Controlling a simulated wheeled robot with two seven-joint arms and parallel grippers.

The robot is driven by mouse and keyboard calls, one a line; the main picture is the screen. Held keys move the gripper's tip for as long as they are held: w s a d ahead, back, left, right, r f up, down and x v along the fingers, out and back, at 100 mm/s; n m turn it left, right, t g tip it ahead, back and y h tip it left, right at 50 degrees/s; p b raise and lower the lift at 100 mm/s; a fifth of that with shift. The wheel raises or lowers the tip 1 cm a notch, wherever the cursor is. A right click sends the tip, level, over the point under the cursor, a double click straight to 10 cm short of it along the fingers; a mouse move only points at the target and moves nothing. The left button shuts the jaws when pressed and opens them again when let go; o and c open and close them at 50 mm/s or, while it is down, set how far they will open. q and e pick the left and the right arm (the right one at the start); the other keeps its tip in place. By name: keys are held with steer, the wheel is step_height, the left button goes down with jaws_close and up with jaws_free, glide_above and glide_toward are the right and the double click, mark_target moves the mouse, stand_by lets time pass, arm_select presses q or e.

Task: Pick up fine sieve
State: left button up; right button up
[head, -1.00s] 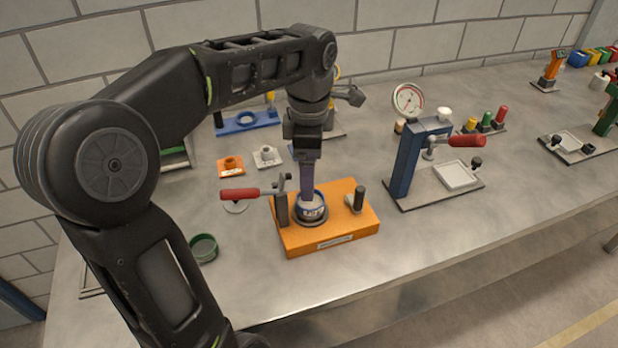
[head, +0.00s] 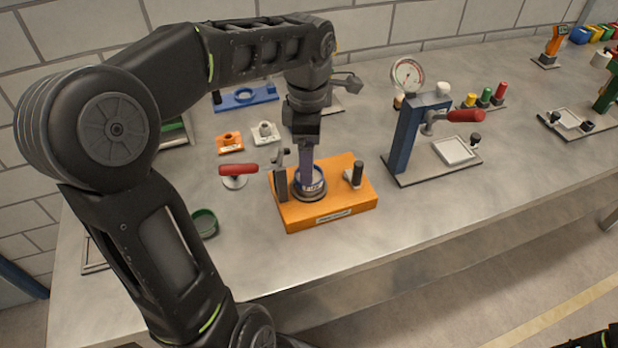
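My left gripper (head: 308,180) points straight down over the orange block (head: 350,200) on the bench. Its fingertips reach down into a blue, round, labelled piece (head: 320,184), which sits in a dark round seat on the block. This piece could be a sieve, but the label is too small to read. The fingers show edge-on and partly hide it, so I cannot tell if they grip it. A green ring (head: 204,223), perhaps another sieve, lies on the bench to the left. My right gripper is out of view.
Behind are an orange plate (head: 230,142) and a blue stand (head: 245,97). A blue press frame (head: 405,145) stands to the right. The bench front is clear.

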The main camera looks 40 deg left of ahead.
arm_select(q)
step_height(320, 180, down, 5)
steer(key=shift+d+f+p, duration=0.1)
steer(key=shift+p, duration=0.55)
steer(key=shift+c, duration=0.4)
steer(key=c, duration=1.4)
